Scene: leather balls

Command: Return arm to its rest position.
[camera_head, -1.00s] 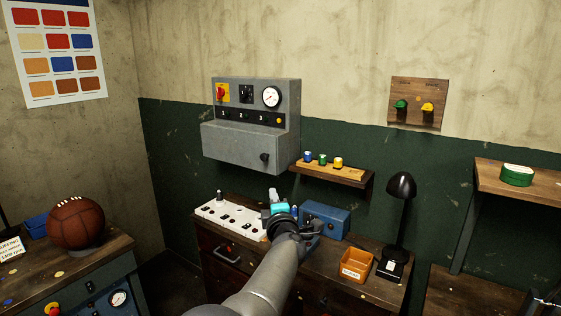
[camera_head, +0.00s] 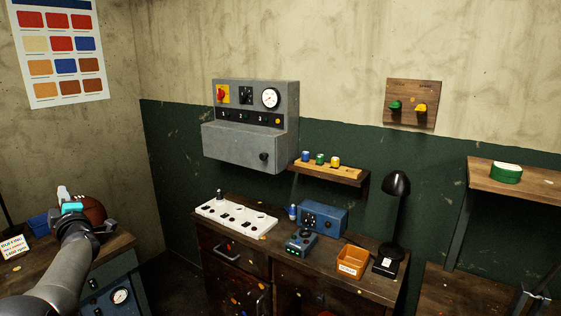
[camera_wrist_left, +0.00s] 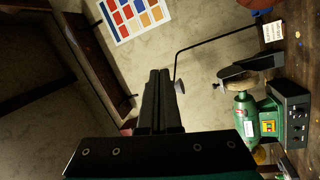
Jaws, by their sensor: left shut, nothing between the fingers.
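A workbench (camera_head: 222,266) carries a white panel (camera_head: 236,219), a blue box (camera_head: 325,217), an orange bin (camera_head: 353,262) and a black lamp (camera_head: 397,186). In the wrist view a green grinder-like machine (camera_wrist_left: 245,115) shows right of the fingers, apart from them.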

